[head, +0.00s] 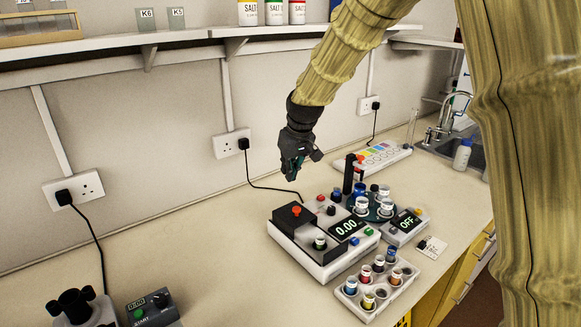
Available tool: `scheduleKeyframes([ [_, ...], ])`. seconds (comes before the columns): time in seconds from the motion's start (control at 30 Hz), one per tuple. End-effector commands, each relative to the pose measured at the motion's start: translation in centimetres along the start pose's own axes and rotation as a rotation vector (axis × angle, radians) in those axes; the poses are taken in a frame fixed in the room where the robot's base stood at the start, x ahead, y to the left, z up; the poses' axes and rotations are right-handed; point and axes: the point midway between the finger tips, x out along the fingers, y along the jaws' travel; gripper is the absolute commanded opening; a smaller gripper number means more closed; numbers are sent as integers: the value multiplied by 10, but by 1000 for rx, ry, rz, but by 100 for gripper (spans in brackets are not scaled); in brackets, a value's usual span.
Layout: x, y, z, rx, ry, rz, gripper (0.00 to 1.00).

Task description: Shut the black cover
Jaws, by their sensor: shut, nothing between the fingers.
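The black cover (285,221), a box with a red knob on top, sits at the left back of a white scale (322,268) that reads 0.00. A small white-capped vial (320,242) shows uncovered in the dark well to the right of the cover. My gripper (292,172) is shut and empty. It hangs in the air above and behind the cover, pointing down, and appears apart from it.
A rack of coloured vials (377,292) stands in front right of the scale. A round blue holder (374,208) and a device reading OFF (406,224) stand to its right. A black cord runs behind the scale.

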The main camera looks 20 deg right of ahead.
Motion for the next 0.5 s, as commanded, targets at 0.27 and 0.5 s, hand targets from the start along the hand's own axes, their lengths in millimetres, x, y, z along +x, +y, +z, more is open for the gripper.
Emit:
scheduleKeyframes([
  [0.27, 39, 0, -1, -1, -3, 0, 0],
  [0.5, 66, 0, 0, -1, -3, 0, 0],
])
